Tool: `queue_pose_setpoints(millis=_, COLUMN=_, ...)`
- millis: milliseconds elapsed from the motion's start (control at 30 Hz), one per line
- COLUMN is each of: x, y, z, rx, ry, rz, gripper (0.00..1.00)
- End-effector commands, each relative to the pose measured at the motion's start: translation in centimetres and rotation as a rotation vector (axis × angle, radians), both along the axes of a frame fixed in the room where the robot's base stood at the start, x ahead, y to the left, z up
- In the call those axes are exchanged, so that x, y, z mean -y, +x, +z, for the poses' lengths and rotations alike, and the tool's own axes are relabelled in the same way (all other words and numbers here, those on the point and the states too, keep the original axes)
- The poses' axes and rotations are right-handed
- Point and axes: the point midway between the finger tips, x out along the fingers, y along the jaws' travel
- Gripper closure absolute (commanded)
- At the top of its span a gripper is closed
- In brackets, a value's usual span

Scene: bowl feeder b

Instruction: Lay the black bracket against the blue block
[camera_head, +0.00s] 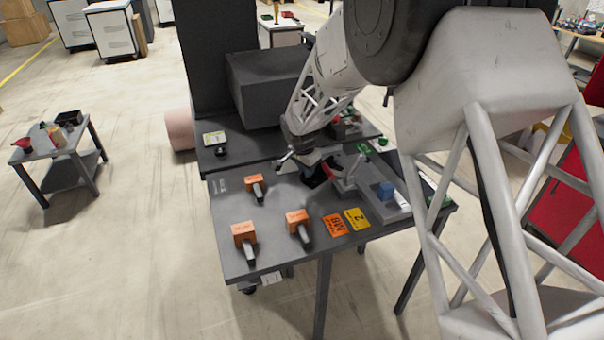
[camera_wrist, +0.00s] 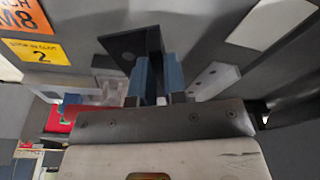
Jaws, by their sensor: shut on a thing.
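My gripper (camera_wrist: 157,75) has two blue-grey fingers, shut on the black bracket (camera_wrist: 128,43) in the wrist view. The bracket shows a flat dark plate and an upright part between the fingers, held near the table top; I cannot tell whether it touches anything. In the head view my gripper (camera_head: 312,166) is over the back middle of the table, with a dark shape under it that is probably the bracket. The blue block (camera_head: 386,190) sits on a grey fixture at the right of the table, to the right of my gripper. I cannot make it out in the wrist view.
An orange M8 card (camera_head: 335,224) and a yellow card marked 2 (camera_head: 357,219) lie at the front. A red-and-grey clamp-like part (camera_head: 346,180) stands between my gripper and the block.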

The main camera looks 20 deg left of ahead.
Motion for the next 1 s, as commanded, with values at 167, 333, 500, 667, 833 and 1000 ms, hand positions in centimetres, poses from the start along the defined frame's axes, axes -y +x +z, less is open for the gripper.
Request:
queue_pose_setpoints(millis=167, x=0.7, y=2.3, z=0.1, rx=-0.006, ry=0.0, rz=-0.17, gripper=1.0)
queue_pose_setpoints(millis=333, x=1.3, y=4.1, z=0.2, rx=-0.008, ry=-0.001, rz=-0.317, gripper=1.0)
queue_pose_setpoints(millis=500, x=2.0, y=5.9, z=0.2, rx=-0.008, ry=-0.003, rz=-0.456, gripper=1.0)
queue_pose_setpoints(millis=667, x=2.6, y=7.3, z=0.3, rx=-0.006, ry=-0.006, rz=-0.58, gripper=1.0)
queue_pose_setpoints(millis=833, x=3.3, y=8.8, z=0.3, rx=-0.002, ry=-0.012, rz=-0.706, gripper=1.0)
queue_pose_setpoints(millis=1000, x=4.0, y=10.3, z=0.5, rx=0.005, ry=-0.017, rz=-0.83, gripper=1.0)
